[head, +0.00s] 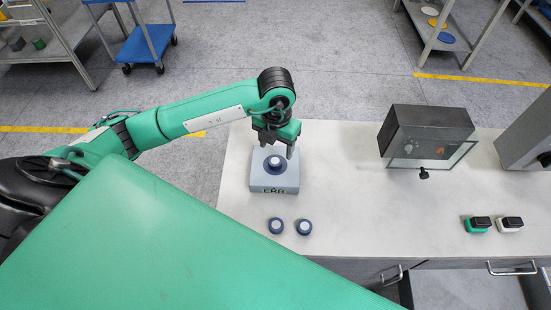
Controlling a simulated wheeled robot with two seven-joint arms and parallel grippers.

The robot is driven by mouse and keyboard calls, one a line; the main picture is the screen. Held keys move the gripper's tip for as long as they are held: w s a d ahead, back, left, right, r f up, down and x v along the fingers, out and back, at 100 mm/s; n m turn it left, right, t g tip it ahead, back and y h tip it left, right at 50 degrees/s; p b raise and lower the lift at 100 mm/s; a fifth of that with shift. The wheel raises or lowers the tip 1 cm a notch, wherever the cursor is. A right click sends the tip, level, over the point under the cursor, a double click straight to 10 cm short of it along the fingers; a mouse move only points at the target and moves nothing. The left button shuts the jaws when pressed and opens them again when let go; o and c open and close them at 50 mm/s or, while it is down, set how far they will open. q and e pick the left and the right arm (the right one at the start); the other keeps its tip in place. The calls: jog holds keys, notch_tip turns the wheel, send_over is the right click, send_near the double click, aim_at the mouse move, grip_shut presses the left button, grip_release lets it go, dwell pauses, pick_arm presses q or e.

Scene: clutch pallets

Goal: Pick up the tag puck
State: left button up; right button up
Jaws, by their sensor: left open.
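A round dark-blue puck with a pale top (275,162) sits on a grey-blue block (273,187) with dark lettering on its front. Two similar pucks lie on the bench in front of the block, a left one (276,226) and a right one (304,227). I cannot tell from looks alone which is the tag puck. My left gripper (276,151) is open, pointing down just above the puck on the block. Its fingers are apart and the puck shows between and below them; I cannot tell whether they touch it. My right gripper is out of view.
A dark box with a glass front (428,135) stands at the right back. A green-and-black item (477,225) and a white-and-black item (509,224) lie near the front right. A grey machine (528,135) is at the right edge.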

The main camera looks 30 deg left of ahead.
aim_at(275, 160)
pick_arm(q)
jog(key=shift+f, duration=0.2)
jog(key=shift+s+f, duration=0.1)
jog(key=shift+f, duration=0.05)
notch_tip(275, 160, down, 4)
jog(key=p, duration=0.3)
jog(key=shift+s+a, duration=0.1)
jog(key=shift+f, duration=0.45)
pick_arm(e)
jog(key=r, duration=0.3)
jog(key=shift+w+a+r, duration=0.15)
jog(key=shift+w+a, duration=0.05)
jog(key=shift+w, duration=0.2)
pick_arm(q)
jog(key=c, duration=1)
jog(key=shift+c, duration=0.6)
jog(key=shift+r, duration=0.1)
